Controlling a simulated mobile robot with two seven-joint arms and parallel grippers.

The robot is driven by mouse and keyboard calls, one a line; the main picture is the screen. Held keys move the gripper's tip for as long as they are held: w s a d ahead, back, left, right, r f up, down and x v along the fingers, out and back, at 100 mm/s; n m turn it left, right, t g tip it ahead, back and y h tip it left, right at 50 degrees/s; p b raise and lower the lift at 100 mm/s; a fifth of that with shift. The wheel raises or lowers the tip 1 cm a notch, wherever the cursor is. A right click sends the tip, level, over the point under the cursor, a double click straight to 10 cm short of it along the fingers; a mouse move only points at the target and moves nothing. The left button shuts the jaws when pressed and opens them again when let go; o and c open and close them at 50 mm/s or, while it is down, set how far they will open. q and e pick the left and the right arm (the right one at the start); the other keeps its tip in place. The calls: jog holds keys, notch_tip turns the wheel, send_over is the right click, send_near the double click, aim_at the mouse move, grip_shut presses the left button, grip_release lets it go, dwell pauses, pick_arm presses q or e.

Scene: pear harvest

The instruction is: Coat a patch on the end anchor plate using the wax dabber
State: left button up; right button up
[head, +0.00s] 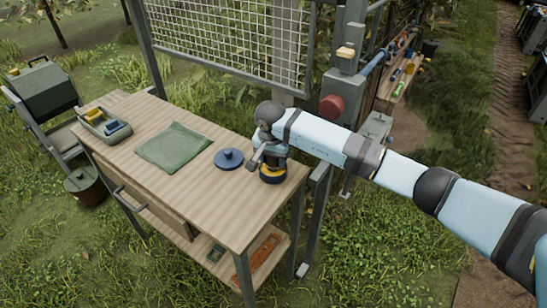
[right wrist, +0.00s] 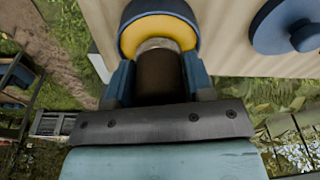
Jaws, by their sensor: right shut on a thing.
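My right gripper (head: 264,160) is over the right end of the wooden table, pointing down. In the right wrist view its fingers are shut on the brown handle of the wax dabber (right wrist: 158,74). The dabber's pale lower end is over or in the yellow wax of a round blue tin (right wrist: 128,38); contact cannot be told. The tin (head: 273,179) stands near the table's right edge. A grey metal post (head: 341,92) with a bulky plate-like part rises behind the table's right end; I cannot tell which part is the end anchor plate. My left gripper is out of view.
A dark blue lid with a knob (head: 229,159) lies left of the tin. A green cloth (head: 174,147) and a tray of small items (head: 104,125) lie farther left on the table (head: 218,208). A red round part (head: 332,107) and a wire mesh panel (head: 235,40) are behind.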

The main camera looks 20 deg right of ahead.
jog(key=shift+f, duration=0.4)
dwell(0.5)
jog(key=shift+f+b, duration=0.1)
jog(key=shift+b, duration=0.35)
dwell(0.6)
jog(key=shift+r+p, duration=0.65)
jog(key=shift+r, duration=0.65)
jog(key=shift+r+p, duration=0.9)
jog(key=shift+r, duration=1.35)
